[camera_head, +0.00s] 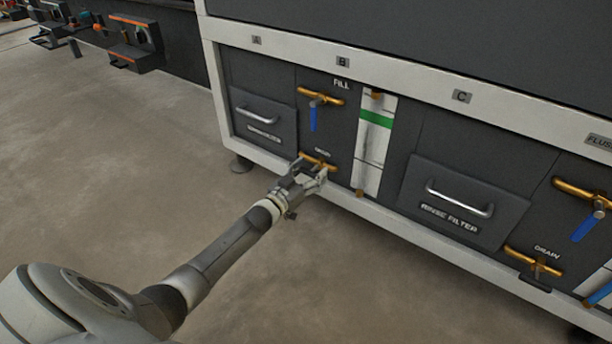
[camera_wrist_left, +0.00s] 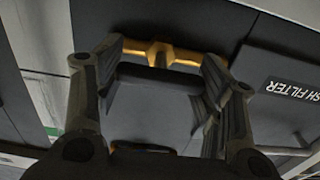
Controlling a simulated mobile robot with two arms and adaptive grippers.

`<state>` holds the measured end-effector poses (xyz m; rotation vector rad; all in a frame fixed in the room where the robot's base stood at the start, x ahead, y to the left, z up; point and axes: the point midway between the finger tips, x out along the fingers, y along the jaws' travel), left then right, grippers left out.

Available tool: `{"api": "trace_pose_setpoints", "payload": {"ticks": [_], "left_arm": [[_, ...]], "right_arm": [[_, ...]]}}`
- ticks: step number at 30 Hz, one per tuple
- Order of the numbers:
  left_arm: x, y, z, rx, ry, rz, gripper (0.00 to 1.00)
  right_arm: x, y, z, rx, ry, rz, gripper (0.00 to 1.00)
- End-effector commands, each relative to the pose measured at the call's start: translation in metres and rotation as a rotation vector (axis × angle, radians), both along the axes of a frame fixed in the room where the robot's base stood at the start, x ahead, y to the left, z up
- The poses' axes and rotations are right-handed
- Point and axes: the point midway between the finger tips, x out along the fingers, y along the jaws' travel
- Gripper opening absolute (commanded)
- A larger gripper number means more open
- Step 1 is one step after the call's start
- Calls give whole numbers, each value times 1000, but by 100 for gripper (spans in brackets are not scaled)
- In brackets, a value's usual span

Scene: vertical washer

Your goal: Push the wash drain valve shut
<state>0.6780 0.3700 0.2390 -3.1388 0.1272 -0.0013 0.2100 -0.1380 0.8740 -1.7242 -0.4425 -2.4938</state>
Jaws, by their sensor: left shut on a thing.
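The wash drain valve (camera_head: 319,161) is a brass pipe fitting low on the dark panel, under the fill valve and left of the sight gauge. My left gripper (camera_head: 311,177) is at this valve and covers its handle in the head view. In the left wrist view the brass valve body (camera_wrist_left: 180,56) lies just beyond the fingers. My left gripper (camera_wrist_left: 163,68) is shut on the valve's dark handle (camera_wrist_left: 155,76), with a finger on either side. The handle's exact angle is hard to tell. My right gripper is not in view.
The fill valve (camera_head: 320,98) with a blue handle is above. The sight gauge (camera_head: 370,150) with a green band stands to the right. Drawers with metal handles flank them, including the rinse filter (camera_head: 460,205). Another drain valve (camera_head: 534,262) is at lower right. The floor in front is clear.

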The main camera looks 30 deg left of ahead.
Motion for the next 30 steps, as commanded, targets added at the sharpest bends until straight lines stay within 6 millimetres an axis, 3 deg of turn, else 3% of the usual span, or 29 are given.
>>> {"api": "trace_pose_setpoints", "payload": {"ticks": [4,5,9,22,30], "left_arm": [[2,2,3,1,-2,5,20],[2,2,3,1,-2,5,67],[2,2,2,1,-2,4,85],[-3,2,1,1,0,3,86],[-40,4,-1,0,2,3,86]], "right_arm": [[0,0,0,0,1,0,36],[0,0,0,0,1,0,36],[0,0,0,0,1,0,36],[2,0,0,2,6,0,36],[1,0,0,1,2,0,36]]}}
